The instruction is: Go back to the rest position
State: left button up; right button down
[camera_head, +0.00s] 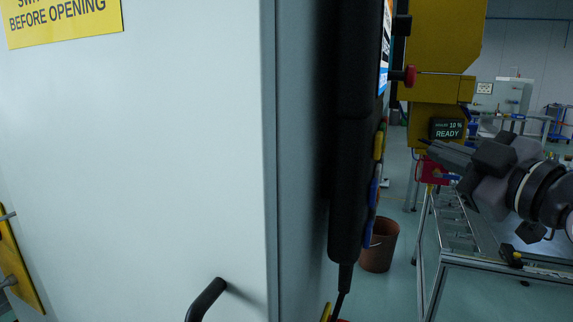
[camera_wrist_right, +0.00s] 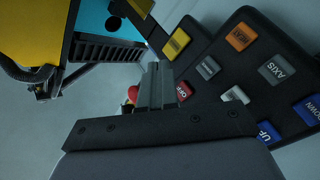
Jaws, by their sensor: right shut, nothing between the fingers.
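My right gripper (camera_head: 432,147) comes in from the right in the head view, with its fingertips pointing left. Its fingers are shut with nothing between them, and they also show closed together in the right wrist view (camera_wrist_right: 156,85). In the head view a gap shows between the fingertips and the black pendant (camera_head: 345,180), which hangs on the side of the pale cabinet. In the right wrist view the pendant's face (camera_wrist_right: 215,50) with coloured buttons lies beyond and to the right of the fingers. My left gripper is in neither view.
The pale cabinet (camera_head: 140,150) with a black handle (camera_head: 207,299) fills the left. A yellow machine (camera_head: 435,50) with a small READY display (camera_head: 447,129) stands behind. A metal-framed table (camera_head: 480,262) is below my right arm. A brown bin (camera_head: 379,246) stands on the floor.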

notch_tip(320, 180, down, 32)
jog(key=a+m+g+h, duration=0.2)
jog(key=m+g, duration=0.1)
jog(key=m, duration=0.4)
jog(key=s+a+f+m+g, duration=0.1)
jog(key=s+f+g, duration=0.1)
jog(key=s+f, duration=0.8)
jog(key=s+a+f+m+g+h, duration=0.1)
jog(key=s+a+f+m+g, duration=0.1)
jog(key=s+f, duration=0.7)
notch_tip(320, 180, down, 2)
jog(key=shift+s+a+f, duration=0.2)
jog(key=shift+s+f, duration=0.05)
jog(key=shift+s, duration=0.15)
